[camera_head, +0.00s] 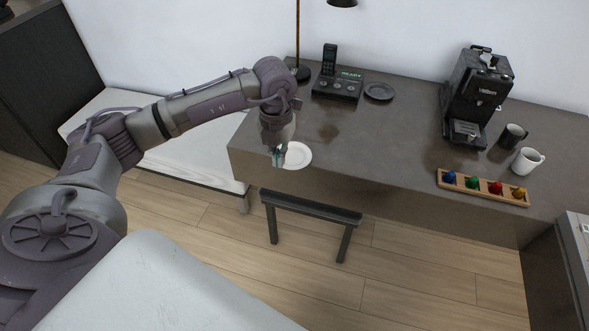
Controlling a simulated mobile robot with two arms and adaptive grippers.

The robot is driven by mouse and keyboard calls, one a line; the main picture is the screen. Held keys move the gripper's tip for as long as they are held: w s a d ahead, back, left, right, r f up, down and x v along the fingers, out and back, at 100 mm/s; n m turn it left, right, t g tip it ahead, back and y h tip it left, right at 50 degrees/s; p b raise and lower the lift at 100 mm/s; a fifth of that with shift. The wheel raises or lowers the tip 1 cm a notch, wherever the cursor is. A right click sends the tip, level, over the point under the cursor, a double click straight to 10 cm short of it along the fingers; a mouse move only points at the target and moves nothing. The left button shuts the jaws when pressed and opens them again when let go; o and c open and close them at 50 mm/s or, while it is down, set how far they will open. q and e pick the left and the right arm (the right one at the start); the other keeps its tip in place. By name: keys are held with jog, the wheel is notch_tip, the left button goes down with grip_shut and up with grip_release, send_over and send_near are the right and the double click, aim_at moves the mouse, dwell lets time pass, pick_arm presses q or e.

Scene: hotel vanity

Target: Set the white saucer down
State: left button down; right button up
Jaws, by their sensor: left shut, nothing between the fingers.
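The white saucer (297,155) is at the left front of the grey-brown vanity top (390,135), near its front edge. It looks flat and level; whether it rests fully on the surface is hard to tell at this size. My left gripper (279,158) points down at the saucer's left edge and covers part of it. Its fingers look shut with nothing between them. Whether they touch the rim cannot be made out. My right gripper is not in view.
A dark saucer (379,91) and a phone on its base (337,86) stand at the back, beside a lamp (299,40). At the right are a coffee machine (477,98), a black mug (513,136), a white mug (526,161) and a wooden capsule tray (484,188). The middle is clear.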

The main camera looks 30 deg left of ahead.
aim_at(293, 156)
pick_arm(q)
jog(key=w+a+f, duration=0.1)
jog(key=w+f, duration=0.3)
jog(key=f, duration=0.5)
jog(key=shift+f+p, duration=0.35)
